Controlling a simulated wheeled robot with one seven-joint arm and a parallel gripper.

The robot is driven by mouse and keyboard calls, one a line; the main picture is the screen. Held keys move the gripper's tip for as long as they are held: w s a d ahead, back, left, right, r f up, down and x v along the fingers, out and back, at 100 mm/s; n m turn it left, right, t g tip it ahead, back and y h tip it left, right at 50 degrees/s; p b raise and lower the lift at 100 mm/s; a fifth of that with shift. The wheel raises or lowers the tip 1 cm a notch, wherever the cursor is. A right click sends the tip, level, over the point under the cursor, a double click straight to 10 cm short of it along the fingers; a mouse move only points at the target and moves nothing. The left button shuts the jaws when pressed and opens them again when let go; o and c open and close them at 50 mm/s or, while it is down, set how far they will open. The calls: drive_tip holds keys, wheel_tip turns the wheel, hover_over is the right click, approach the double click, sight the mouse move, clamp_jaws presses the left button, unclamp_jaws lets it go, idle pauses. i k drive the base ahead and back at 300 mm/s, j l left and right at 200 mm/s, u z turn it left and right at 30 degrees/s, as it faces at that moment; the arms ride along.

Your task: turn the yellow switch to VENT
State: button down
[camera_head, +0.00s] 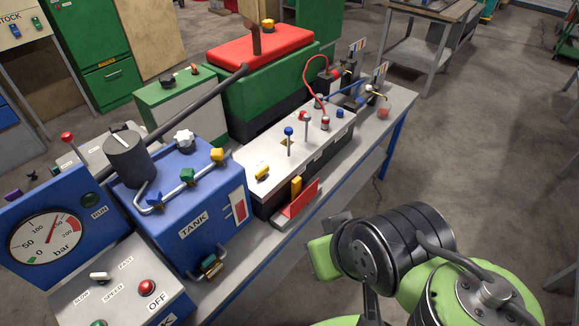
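No VENT marking is readable, so I cannot tell for sure which yellow part is the task's switch. A small yellow lever (262,174) lies on the grey top of the long control box. A yellow valve handle (217,155) sits on the blue tank's pipe. My gripper (326,250) seems to be the grey and light green end of my arm at the lower middle, right of the bench's front edge and apart from all three. Its fingers cannot be made out.
The blue tank (195,205) and a pressure gauge (46,238) stand at left. Upright levers (289,140) rise from the control box (270,155). A red-topped green box (258,75) with a dark bar stands behind.

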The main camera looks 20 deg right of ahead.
sight(261, 176)
drive_tip(key=i+l+u, duration=0.15)
drive_tip(key=u, duration=0.3)
drive_tip(key=i+l+u, duration=0.1)
drive_tip(key=l+u, duration=0.15)
drive_tip(key=u, duration=0.15)
drive_tip(key=l+u, duration=0.25)
drive_tip(key=u, duration=0.2)
drive_tip(key=i+l+u, duration=0.1)
drive_tip(key=l+u, duration=0.2)
drive_tip(key=u, duration=0.15)
drive_tip(key=l+u, duration=0.25)
drive_tip(key=u, duration=0.2)
drive_tip(key=k+l+u, duration=0.1)
drive_tip(key=l+u, duration=0.3)
drive_tip(key=j, duration=0.1)
